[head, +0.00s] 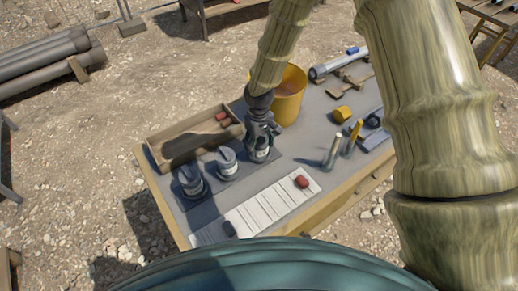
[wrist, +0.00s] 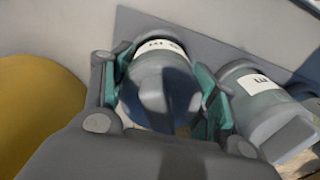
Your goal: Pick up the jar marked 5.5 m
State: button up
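Three grey jars with white labels stand in a slanting row on the table's dark mat: a left jar (head: 190,181), a middle jar (head: 227,161) and a right jar (head: 260,155). My gripper (head: 261,137) points down over the right jar. In the wrist view this jar (wrist: 160,84) sits between my two teal-padded fingers (wrist: 163,78), one on each side. The pads lie very close to its sides; I cannot tell whether they press on it. Its label is too small and blurred to read surely. Another labelled jar (wrist: 262,100) stands just right of my fingers.
A yellow bucket (head: 289,96) stands close behind my gripper. A wooden tray (head: 165,160) lies behind the jars. Upright pegs (head: 333,152) and tools are at right.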

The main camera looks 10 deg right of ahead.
jog(key=c, duration=0.6)
jog(key=shift+o, duration=0.2)
jog(key=shift+r, duration=0.2)
